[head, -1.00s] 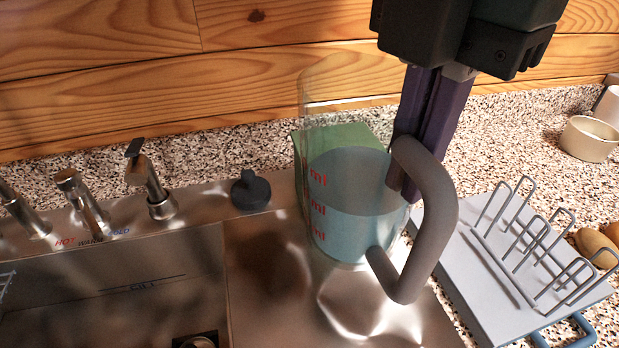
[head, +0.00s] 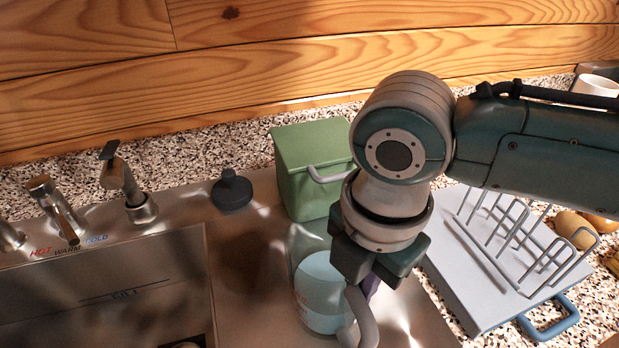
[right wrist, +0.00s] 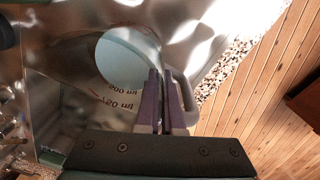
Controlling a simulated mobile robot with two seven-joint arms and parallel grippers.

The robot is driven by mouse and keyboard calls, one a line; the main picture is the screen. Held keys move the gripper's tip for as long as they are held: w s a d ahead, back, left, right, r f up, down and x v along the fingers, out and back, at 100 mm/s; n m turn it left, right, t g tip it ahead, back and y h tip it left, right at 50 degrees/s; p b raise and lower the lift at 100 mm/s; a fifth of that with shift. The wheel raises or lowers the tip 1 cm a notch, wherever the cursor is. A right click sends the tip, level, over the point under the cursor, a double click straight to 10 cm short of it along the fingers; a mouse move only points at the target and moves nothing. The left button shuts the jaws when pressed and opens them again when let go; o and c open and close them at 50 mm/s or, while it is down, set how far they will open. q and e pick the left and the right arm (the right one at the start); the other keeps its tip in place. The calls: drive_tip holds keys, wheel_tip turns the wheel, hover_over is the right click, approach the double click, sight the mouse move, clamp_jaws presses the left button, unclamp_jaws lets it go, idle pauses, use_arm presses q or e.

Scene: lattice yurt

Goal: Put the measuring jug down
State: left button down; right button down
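The measuring jug (head: 318,292) is clear, with pale blue liquid inside, red marks and a grey handle (head: 359,318). It is upright and low over the steel drainboard, right of the sink basin; I cannot tell if its base touches. My right gripper (head: 370,288) comes down from above at the jug's handle side, its fingers mostly hidden by the wrist in the head view. In the right wrist view the purple fingers (right wrist: 160,104) are close together on the jug's wall beside the handle (right wrist: 186,98). My left gripper is not in view.
A green lidded box (head: 308,165) stands behind the jug. A dark stopper (head: 231,190) lies left of it, near the taps (head: 128,185). A grey board with a wire rack (head: 480,290) is to the right. Bare drainboard (head: 245,270) lies between jug and basin.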

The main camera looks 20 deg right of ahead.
drive_tip(key=shift+f, duration=0.2)
drive_tip(key=c, duration=1.1)
unclamp_jaws()
drive_tip(key=shift+o, duration=0.2)
